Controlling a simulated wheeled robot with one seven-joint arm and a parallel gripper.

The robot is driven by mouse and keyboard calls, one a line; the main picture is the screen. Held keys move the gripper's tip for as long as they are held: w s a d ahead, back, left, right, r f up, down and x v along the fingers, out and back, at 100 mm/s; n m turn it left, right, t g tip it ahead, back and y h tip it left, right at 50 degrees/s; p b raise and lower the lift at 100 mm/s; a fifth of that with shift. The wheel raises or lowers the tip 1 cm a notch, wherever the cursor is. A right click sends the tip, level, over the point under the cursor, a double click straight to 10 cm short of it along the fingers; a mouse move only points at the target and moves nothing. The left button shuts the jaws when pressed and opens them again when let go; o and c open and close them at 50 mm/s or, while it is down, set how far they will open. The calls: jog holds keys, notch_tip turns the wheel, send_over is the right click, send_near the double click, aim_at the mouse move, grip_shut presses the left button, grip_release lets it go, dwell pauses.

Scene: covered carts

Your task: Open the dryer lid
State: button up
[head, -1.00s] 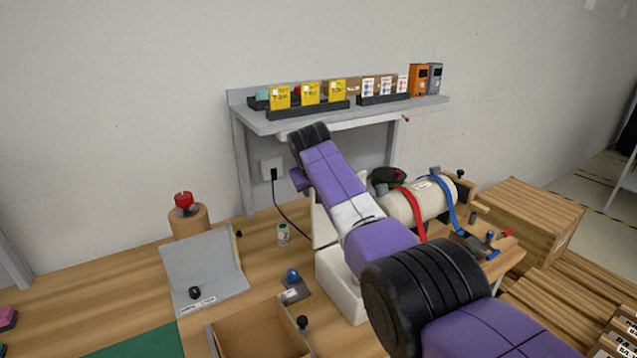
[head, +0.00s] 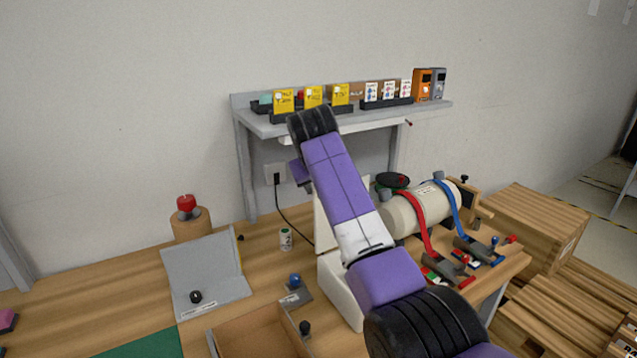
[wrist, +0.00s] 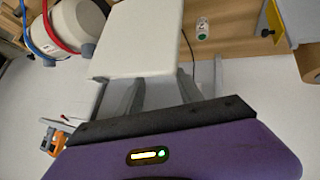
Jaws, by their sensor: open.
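The dryer is a cream-white box (head: 338,292) on the wooden bench, partly hidden behind my arm. Its lid (head: 322,222) shows as a pale panel standing up at the back of the box, mostly covered by my arm. In the wrist view the lid (wrist: 140,38) is a broad cream panel just beyond the fingers. My gripper (wrist: 160,80) is open and empty, its two grey fingers apart near the panel's edge. Whether they touch it I cannot tell. In the head view the fingers are hidden behind my arm.
A cream cylinder (head: 402,215) with red and blue straps lies right of the dryer. A small jar (head: 286,239), a blue-knobbed piece (head: 295,287) and an open wooden tray (head: 262,325) are to the left. A grey shelf (head: 350,119) stands behind.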

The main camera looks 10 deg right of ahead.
jog(key=shift+s+a+r, duration=0.2)
jog(key=shift+s+r, duration=0.25)
jog(key=shift+r, duration=0.1)
jog(key=a+r+p, duration=0.3)
jog(key=r+p, duration=0.3)
jog(key=r, duration=0.2)
jog(key=shift+s+a+p, duration=0.25)
jog(key=shift+s+p, duration=0.05)
dwell(0.6)
jog(key=shift+r+p, duration=0.15)
jog(key=shift+p, duration=0.15)
